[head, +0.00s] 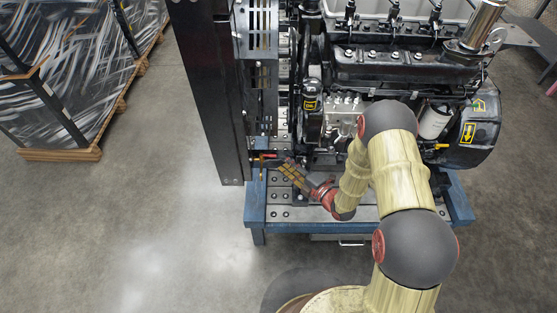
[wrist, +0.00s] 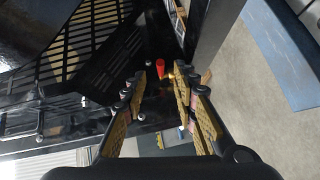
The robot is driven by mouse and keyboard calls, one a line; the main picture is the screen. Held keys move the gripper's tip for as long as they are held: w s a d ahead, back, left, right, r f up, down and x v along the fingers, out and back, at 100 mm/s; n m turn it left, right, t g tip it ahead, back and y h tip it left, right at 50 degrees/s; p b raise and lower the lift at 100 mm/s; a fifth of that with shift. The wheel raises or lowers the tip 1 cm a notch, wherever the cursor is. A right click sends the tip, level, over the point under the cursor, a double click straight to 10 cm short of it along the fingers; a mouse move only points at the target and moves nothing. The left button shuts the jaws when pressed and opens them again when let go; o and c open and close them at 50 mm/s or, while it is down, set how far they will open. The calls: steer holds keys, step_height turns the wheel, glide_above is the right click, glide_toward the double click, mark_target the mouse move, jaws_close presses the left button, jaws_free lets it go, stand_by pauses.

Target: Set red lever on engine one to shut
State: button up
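A black engine (head: 400,65) stands on a blue-framed stand in the head view. A small red lever (head: 268,156) shows at its lower left, beside the dark upright post. In the wrist view, the red lever (wrist: 160,67) appears between and just beyond my fingertips, with a brass-coloured fitting (wrist: 171,74) beside it. My gripper (head: 277,161) reaches in from the right at the lever's height. In the wrist view my gripper (wrist: 160,82) has its two fingers apart, with nothing held between them. I cannot tell whether a finger touches the lever.
The dark post (head: 212,95) rises close to the left of the lever. The blue stand (head: 320,226) runs below my gripper. A black slotted guard (wrist: 95,50) fills the wrist view's upper left. Wrapped crates (head: 70,75) stand far left, with open floor between.

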mark_target(268, 156)
steer(key=shift+b+x, duration=0.65)
steer(key=shift+x, duration=1.95)
steer(key=c, duration=0.3)
steer(key=c, duration=0.4)
steer(key=shift+f, duration=0.1)
jaws_close()
